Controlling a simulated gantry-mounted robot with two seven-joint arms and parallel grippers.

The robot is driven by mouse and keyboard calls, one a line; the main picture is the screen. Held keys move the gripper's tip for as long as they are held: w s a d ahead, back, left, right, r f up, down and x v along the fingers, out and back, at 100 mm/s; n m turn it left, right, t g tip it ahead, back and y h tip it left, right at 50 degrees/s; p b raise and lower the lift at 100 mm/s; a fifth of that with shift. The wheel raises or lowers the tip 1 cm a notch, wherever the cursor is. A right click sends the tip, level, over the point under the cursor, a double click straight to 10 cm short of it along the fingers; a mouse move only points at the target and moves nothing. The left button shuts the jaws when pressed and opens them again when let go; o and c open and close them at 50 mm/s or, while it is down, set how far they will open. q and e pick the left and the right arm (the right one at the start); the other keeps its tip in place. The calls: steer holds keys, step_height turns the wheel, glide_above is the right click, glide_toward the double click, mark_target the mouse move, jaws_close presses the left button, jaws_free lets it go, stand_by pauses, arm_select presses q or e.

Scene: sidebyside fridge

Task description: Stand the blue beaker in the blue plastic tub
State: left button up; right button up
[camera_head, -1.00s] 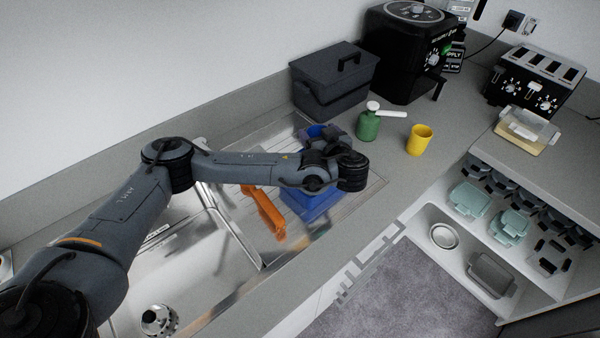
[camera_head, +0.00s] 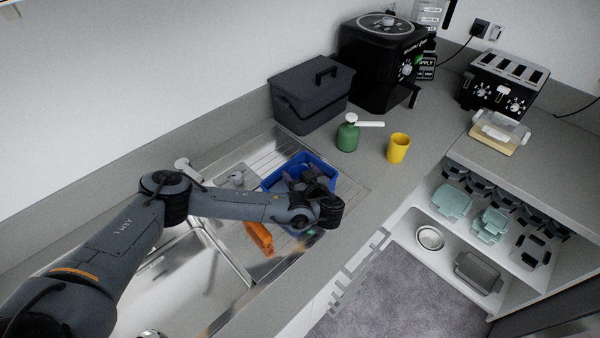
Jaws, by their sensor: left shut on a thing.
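The blue plastic tub (camera_head: 270,183) sits on the ridged drainboard right of the sink basin. My left arm reaches across it from the left and covers much of its near side. My left gripper (camera_head: 316,181) is over the tub's right part, pointing away from the camera. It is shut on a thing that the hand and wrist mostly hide. I cannot make out the blue beaker's outline, and no blue beaker shows elsewhere. I cannot tell whether the held thing touches the tub floor. My right gripper is out of view.
A green bottle (camera_head: 348,137) and a yellow cup (camera_head: 398,148) stand beyond the tub. A dark lidded bin (camera_head: 312,97) stands behind. Open shelves are at right.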

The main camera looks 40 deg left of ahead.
arm_select(q)
steer(key=shift+f, duration=0.2)
steer(key=o, duration=1.3)
steer(key=shift+r, duration=0.1)
